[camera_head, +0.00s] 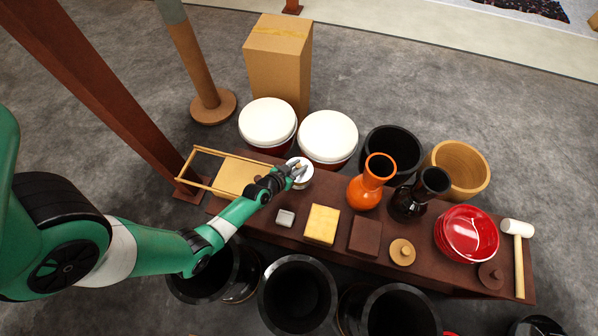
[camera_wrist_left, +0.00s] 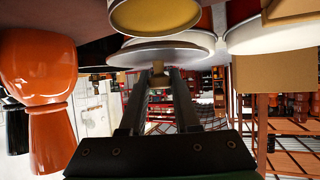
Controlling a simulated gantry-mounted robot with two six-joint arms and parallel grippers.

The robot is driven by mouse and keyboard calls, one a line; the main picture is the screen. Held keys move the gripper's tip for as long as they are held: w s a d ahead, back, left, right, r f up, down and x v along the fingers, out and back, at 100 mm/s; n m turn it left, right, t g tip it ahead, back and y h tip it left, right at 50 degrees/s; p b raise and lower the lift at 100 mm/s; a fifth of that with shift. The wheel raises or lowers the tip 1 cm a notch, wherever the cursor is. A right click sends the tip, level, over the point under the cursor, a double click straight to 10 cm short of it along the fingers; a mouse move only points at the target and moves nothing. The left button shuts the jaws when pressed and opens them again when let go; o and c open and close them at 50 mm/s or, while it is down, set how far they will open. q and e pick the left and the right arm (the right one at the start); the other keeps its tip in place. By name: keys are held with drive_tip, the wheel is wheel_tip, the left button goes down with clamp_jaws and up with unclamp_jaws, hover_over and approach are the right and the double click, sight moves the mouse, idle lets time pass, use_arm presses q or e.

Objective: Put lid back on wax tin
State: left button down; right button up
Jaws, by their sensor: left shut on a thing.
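My left gripper (camera_head: 296,171) reaches over the far left part of the dark table and is shut on the small brownish knob of a round pale lid (camera_head: 304,181). In the left wrist view, the gripper (camera_wrist_left: 160,80) pinches the knob, and the lid (camera_wrist_left: 150,58) shows as a grey-white disc. The wrist picture is upside down. The wax tin (camera_wrist_left: 155,16) shows there as a round rim with yellowish wax inside, apart from the lid and lower in the scene. In the head view the tin is hidden by the lid and gripper. My right gripper is out of view.
Two white-topped drums (camera_head: 328,137) stand just behind the table. An orange vase (camera_head: 371,182) and a black vase (camera_head: 420,194) stand right of the gripper. A yellow block (camera_head: 322,225), a small grey block (camera_head: 285,218) and a wooden frame (camera_head: 205,186) are nearby.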

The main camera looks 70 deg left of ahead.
use_arm(q)
wheel_tip(320, 180, down, 3)
drive_tip(key=shift+a+f+b, duration=0.1)
drive_tip(key=shift+f+b, duration=0.1)
drive_tip(key=shift+b, duration=0.8)
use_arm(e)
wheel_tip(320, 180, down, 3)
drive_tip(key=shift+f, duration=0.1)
use_arm(q)
drive_tip(key=shift+w, duration=0.1)
drive_tip(key=shift+f+b, duration=0.4)
drive_tip(key=shift+b, duration=0.05)
drive_tip(key=c, duration=0.6)
unclamp_jaws()
drive_tip(key=shift+c, duration=0.2)
drive_tip(key=shift+r, duration=0.1)
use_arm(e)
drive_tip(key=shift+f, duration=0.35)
